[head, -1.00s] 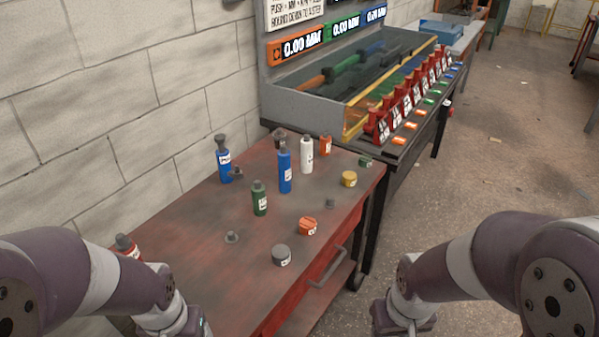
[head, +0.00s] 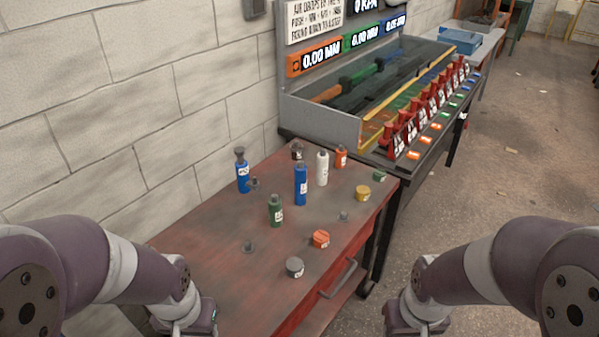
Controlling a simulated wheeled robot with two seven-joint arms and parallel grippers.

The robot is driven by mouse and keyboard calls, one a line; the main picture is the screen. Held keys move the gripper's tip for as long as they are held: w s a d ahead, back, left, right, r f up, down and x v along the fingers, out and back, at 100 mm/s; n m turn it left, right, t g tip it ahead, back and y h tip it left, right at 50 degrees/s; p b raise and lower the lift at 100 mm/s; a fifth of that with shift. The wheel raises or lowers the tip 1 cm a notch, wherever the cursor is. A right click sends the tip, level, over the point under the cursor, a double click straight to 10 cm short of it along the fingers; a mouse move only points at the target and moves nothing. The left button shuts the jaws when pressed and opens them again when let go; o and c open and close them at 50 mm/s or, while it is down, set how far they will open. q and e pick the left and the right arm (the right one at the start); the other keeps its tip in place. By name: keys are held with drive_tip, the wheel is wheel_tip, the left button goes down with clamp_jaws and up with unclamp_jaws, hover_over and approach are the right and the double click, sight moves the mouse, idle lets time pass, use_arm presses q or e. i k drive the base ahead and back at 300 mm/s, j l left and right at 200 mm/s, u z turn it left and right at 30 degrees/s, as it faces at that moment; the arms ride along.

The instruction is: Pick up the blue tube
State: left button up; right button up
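Two blue tubes stand upright on the red workbench (head: 215,240). The taller blue tube (head: 301,188) is near the middle, with a white label and a grey top. The other blue tube (head: 242,177) stands farther left, near the wall, with a wider dark top. My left gripper (head: 200,326) is at the bottom edge over the near left part of the bench, away from both tubes. My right gripper (head: 420,328) is at the bottom edge, right of the bench. The fingers of both are cut off or too unclear to judge.
Near the tubes are a green tube (head: 275,211), a white tube (head: 322,169), an orange tube (head: 341,157), a yellow cap (head: 363,193), an orange cap (head: 320,239) and a grey cap (head: 294,268). A trough bench (head: 325,125) with red levers stands behind. The near left bench top is clear.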

sight(301, 170)
drive_tip(key=i+l+u, duration=0.25)
drive_tip(key=u, duration=0.25)
drive_tip(key=i+l+u, duration=0.15)
drive_tip(key=l+u, duration=0.35)
drive_tip(key=i+l, duration=0.15)
drive_tip(key=l, duration=0.3)
drive_tip(key=i+l+u, duration=0.1)
drive_tip(key=l, duration=0.35)
drive_tip(key=i+l, duration=0.15)
drive_tip(key=l, duration=0.3)
drive_tip(key=i+l+u, duration=0.1)
drive_tip(key=l, duration=0.4)
drive_tip(key=i+l, duration=0.1)
drive_tip(key=l, duration=0.35)
